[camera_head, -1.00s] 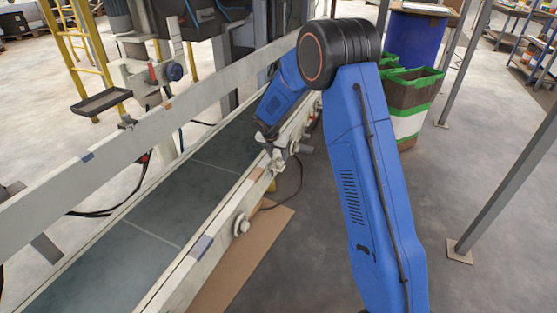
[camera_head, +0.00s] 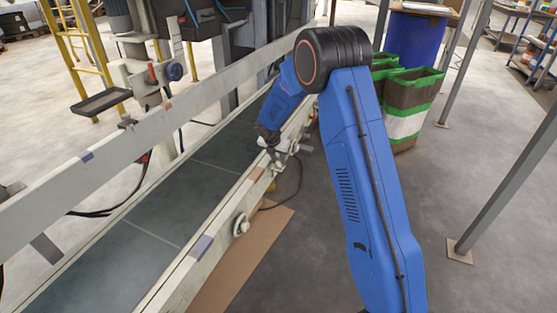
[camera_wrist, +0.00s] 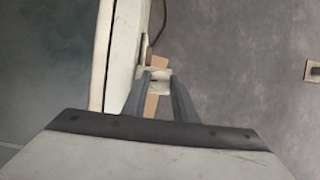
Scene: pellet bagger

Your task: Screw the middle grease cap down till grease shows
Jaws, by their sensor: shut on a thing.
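My gripper (camera_head: 277,159) is at the outer face of the conveyor's near side rail, at the end of my blue arm. In the wrist view its two grey fingers (camera_wrist: 160,84) are shut on a small pale thing, the middle grease cap (camera_wrist: 155,74), which sits beside the rail. The fingers hide most of the cap, and I cannot make out any grease. Another pale round fitting (camera_head: 240,224) sticks out of the same rail, nearer to me. A further fitting (camera_head: 305,149) shows beyond my gripper.
The conveyor's near rail (camera_head: 205,246) runs close along my gripper's left, with the dark belt (camera_head: 135,240) behind it. A brown cardboard sheet (camera_head: 240,262) lies on the floor below, with a dark cable near it. Green-edged bags (camera_head: 411,95) and a grey post (camera_head: 505,180) stand right.

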